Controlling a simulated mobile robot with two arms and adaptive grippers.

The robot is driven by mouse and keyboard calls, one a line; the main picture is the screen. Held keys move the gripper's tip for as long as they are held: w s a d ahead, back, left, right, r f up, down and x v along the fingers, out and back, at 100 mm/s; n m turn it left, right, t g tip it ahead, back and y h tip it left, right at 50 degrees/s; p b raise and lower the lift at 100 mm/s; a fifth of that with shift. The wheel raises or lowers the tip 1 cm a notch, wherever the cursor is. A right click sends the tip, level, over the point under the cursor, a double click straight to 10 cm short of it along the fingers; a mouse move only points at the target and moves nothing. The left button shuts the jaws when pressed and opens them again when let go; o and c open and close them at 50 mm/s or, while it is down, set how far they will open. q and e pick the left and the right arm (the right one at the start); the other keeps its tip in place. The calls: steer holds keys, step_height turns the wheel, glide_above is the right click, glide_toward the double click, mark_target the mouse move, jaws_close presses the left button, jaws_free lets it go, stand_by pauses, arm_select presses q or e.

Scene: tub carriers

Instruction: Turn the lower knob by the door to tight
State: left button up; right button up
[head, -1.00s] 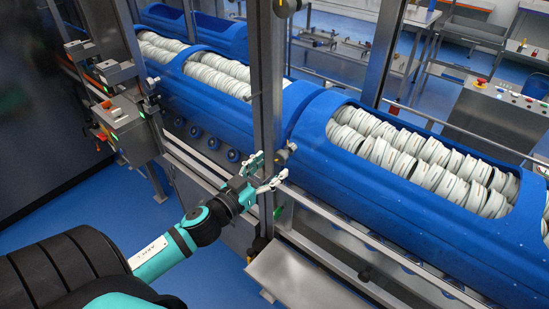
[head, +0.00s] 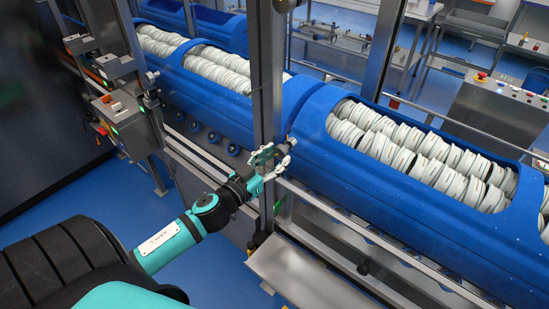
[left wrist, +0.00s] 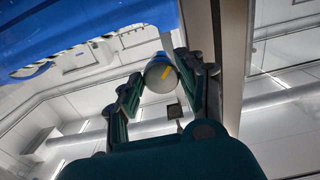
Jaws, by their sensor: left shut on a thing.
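The lower knob (head: 291,141) is a small round knob on the metal door post (head: 266,95). My left gripper (head: 279,158) is at the post and shut on this knob; its fingers partly hide it in the head view. In the left wrist view, the knob (left wrist: 160,74) shows as a pale round face with a slanted yellow mark, between the two fingertips of my left gripper (left wrist: 159,78). An upper knob (head: 284,5) sits higher on the same post, at the top edge of the head view. My right gripper is not in view.
Long blue tubs (head: 410,205) filled with white rings lie behind the post. A metal shelf (head: 300,268) juts out below right. A grey box with a green light (head: 117,113) stands at left. Blue floor (head: 95,205) is free at lower left.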

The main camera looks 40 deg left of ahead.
arm_select(q)
steer(key=shift+m, duration=0.4)
steer(key=m, duration=0.5)
steer(key=shift+a+r+p, duration=0.1)
steer(key=shift+a+p, duration=0.05)
steer(key=shift+p, duration=0.25)
steer(key=m, duration=0.7)
steer(key=shift+r+m, duration=0.1)
steer(key=shift+m, duration=0.3)
steer(key=m, duration=0.3)
steer(key=shift+a+m, duration=0.1)
steer(key=shift+m, duration=0.2)
steer(key=m, duration=0.3)
steer(key=shift+r+m, duration=0.1)
steer(key=shift+m, duration=0.3)
steer(key=m, duration=0.5)
steer(key=shift+m+p, duration=0.3)
steer(key=shift+m, duration=0.1)
steer(key=shift+m, duration=0.3)
